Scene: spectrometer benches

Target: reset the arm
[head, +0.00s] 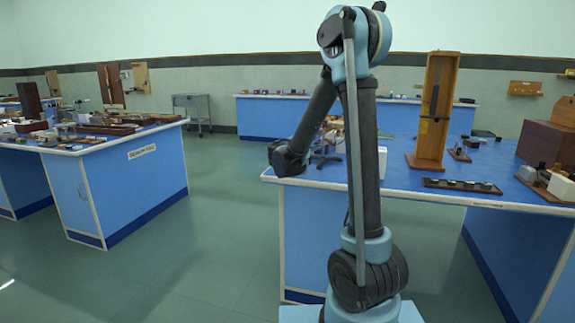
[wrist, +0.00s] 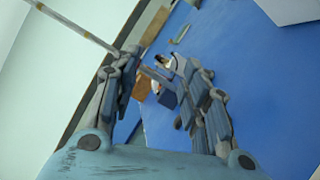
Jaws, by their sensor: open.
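My arm (head: 362,150) stands upright in the middle of the head view, with its upper links bent down and to the left. My gripper (wrist: 165,72) shows large in the wrist view. Its two jointed fingers are spread apart and nothing is held between them. Beyond the fingers is a blue bench top (wrist: 255,110), with a small brown block (wrist: 142,88) and a dark blue block (wrist: 168,99) seen through the gap.
A tall wooden stand (head: 434,110), a dark strip with small parts (head: 462,186) and a brown box (head: 546,148) stand on the right bench. A left bench (head: 130,175) carries several instruments. Open floor (head: 215,220) lies between the benches. A grey cart (head: 192,112) stands behind.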

